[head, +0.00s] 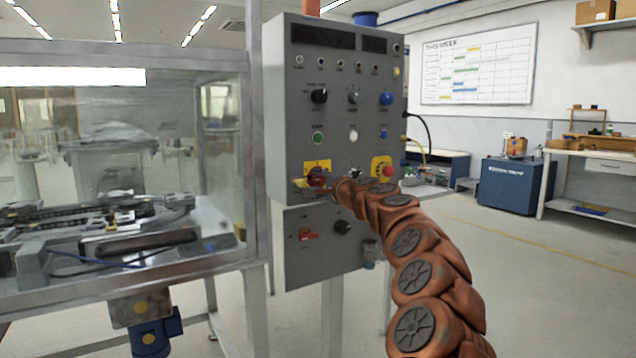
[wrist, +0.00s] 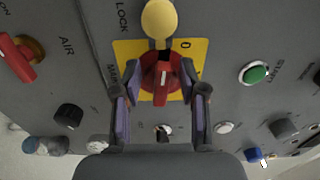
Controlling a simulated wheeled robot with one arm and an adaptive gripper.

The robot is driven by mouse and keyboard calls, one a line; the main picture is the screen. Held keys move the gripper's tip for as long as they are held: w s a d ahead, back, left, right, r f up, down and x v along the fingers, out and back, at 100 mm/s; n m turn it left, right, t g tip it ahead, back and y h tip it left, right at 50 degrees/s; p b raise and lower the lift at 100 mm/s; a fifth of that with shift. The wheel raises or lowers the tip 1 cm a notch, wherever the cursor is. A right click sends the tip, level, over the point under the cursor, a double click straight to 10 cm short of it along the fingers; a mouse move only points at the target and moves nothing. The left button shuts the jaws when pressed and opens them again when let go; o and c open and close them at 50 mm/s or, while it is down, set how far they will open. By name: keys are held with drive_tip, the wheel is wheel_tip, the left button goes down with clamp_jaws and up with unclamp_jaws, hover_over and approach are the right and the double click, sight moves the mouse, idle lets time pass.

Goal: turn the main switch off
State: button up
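The main switch (head: 316,178) is a red rotary knob on a yellow plate, low on the grey panel in the head view. In the wrist view the switch (wrist: 161,80) is near the middle, its raised red grip running up and down the picture. A "0" mark shows on the plate's upper right. My gripper (wrist: 160,90) is open, one finger on each side of the knob, with visible gaps. How deep the fingertips reach is unclear. In the head view my arm partly hides the area right of the switch.
A round yellow part (wrist: 159,18) sits close beside the switch, by the word LOCK. A red AIR handle (wrist: 18,58), a black knob (wrist: 69,117) and a green button (wrist: 254,73) surround it. A red emergency-stop button (head: 388,171) is right of the switch.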

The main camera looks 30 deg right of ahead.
drive_tip(key=shift+a, duration=0.3)
drive_tip(key=shift+s+r, duration=0.1)
drive_tip(key=shift+s, duration=1.2)
drive_tip(key=s, duration=0.9)
drive_tip(key=shift+s, duration=0.15)
drive_tip(key=shift+d, duration=0.1)
